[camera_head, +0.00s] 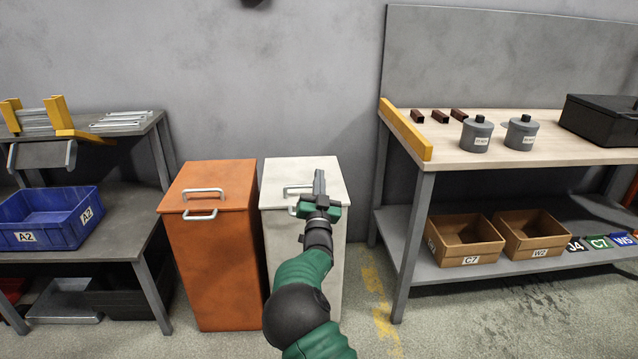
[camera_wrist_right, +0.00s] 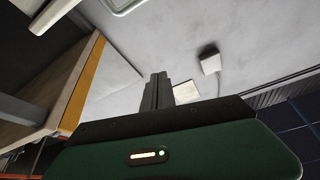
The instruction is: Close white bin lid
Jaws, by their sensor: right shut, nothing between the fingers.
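The white bin (camera_head: 278,245) stands on the floor in the middle of the head view, beside the orange bin. Its lid (camera_head: 280,170) looks flat and down, level with the orange bin's top. A handle on the lid and another on the front show partly, left of my gripper. My right gripper (camera_head: 319,182) is in front of and over the white bin in the picture, fingers pointing up, shut and empty. Its closed fingers also show in the wrist view (camera_wrist_right: 156,90). I cannot tell whether it touches the lid. My arm hides much of the bin's front. My left gripper is not in view.
The orange bin (camera_head: 215,265) stands close on the left. A workbench (camera_head: 550,150) with canisters and a black case is at right, cardboard boxes (camera_head: 465,240) on its lower shelf. A shelf (camera_head: 120,220) with a blue tray (camera_head: 45,218) is at left. Some floor is clear right of the white bin.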

